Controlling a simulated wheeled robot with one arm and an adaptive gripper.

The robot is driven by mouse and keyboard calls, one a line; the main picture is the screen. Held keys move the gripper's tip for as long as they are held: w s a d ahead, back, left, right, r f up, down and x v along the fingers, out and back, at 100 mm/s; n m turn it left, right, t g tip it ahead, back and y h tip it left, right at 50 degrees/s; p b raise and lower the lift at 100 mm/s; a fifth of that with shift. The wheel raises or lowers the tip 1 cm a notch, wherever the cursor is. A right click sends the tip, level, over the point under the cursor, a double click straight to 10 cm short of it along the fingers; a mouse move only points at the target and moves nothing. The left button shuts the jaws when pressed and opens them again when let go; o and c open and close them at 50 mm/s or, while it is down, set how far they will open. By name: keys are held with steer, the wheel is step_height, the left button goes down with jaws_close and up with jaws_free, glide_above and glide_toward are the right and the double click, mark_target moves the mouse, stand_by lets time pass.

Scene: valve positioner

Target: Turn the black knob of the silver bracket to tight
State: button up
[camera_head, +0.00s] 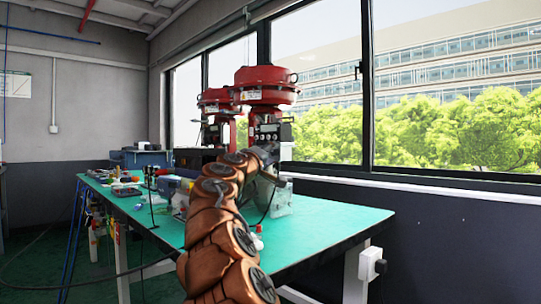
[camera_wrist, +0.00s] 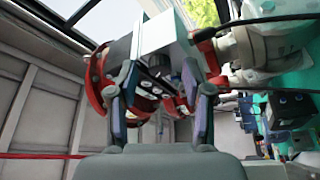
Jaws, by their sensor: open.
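My gripper (camera_wrist: 163,90) shows in the wrist view with its two fingers apart and nothing clearly held between them. A pale silver-white block or plate (camera_wrist: 160,34) lies beyond the fingertips, with dark parts under it; it may be the silver bracket. I cannot make out the black knob for certain in either view. In the head view my arm reaches over the table to the red-topped valve units and hides the gripper. A pale grey plate (camera_head: 282,201) stands just right of my arm, possibly part of the bracket.
A green-topped table (camera_head: 325,222) carries two red valve units, the nearer one (camera_head: 266,84) and one behind it (camera_head: 215,98). Small tools and parts (camera_head: 124,190) lie at the table's left. Cables run around the units. The table's right front is clear. Windows and a wall stand behind.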

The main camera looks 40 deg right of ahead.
mark_target(274, 152)
steer(key=shift+v, duration=1.6)
steer(key=v, duration=0.8)
steer(key=shift+s+a, duration=0.15)
steer(key=shift+a, duration=0.2)
